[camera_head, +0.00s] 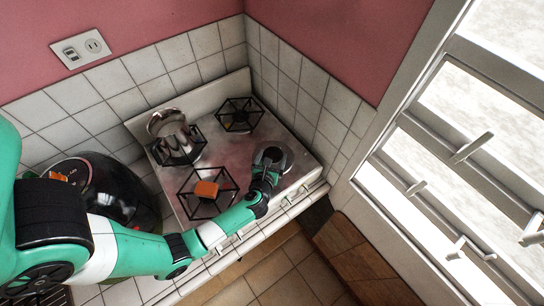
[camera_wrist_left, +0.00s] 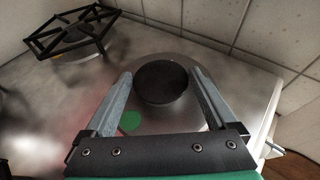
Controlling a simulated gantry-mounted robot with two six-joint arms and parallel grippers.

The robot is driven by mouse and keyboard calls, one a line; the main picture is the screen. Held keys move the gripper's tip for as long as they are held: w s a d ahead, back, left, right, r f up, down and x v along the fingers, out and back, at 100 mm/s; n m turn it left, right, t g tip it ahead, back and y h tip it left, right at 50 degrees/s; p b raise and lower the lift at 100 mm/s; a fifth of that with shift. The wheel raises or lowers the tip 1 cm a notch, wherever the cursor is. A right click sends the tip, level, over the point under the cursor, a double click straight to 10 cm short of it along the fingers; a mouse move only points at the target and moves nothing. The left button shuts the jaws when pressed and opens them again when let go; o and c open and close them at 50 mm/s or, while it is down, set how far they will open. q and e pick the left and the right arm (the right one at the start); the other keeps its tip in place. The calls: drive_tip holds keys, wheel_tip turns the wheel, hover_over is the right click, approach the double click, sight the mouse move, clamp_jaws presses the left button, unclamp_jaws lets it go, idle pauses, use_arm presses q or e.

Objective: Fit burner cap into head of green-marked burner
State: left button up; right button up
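The burner cap, a black round disc (camera_wrist_left: 161,80), sits at the front right burner (camera_head: 272,158), which has no grate over it. A green round mark (camera_wrist_left: 130,121) lies on the hob surface beside that burner. My left gripper (camera_wrist_left: 161,76) is over the burner, its fingers wide apart on either side of the cap. A thin gap shows at the left finger; the right finger is very close to the cap's edge, and I cannot tell whether they touch. Whether the cap is fully seated is hidden. My right gripper is not in view.
A metal kettle (camera_head: 168,124) stands on the back left burner. An empty black grate (camera_head: 239,115) is at the back right. A black rounded appliance (camera_head: 100,190) stands left of the hob. Tiled walls (camera_head: 300,92) border it behind.

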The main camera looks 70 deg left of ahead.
use_arm(q)
drive_tip(key=shift+o, duration=0.3)
drive_tip(key=p+v, duration=0.1)
drive_tip(key=v, duration=0.9)
drive_tip(key=shift+d+r, duration=0.15)
drive_tip(key=shift+d, duration=0.1)
drive_tip(key=shift+s+d+r, duration=0.2)
drive_tip(key=shift+s+d, duration=0.2)
